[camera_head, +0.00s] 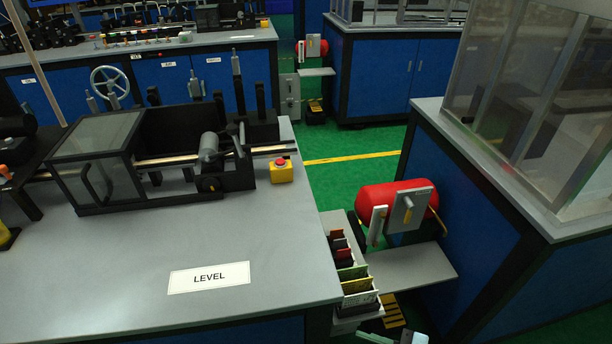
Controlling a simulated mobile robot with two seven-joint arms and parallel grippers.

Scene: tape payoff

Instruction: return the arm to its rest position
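The tape payoff unit appears to be the red drum (378,200) at centre right. A grey plate (408,212) with a yellowish handle stands in front of it, and a pale upright lever (377,225) is at its left. A grey shelf (412,266) sits below the drum. A pale object (414,338) is cut off at the bottom edge; I cannot tell what it is.
A blue cabinet (462,215) bounds the right.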

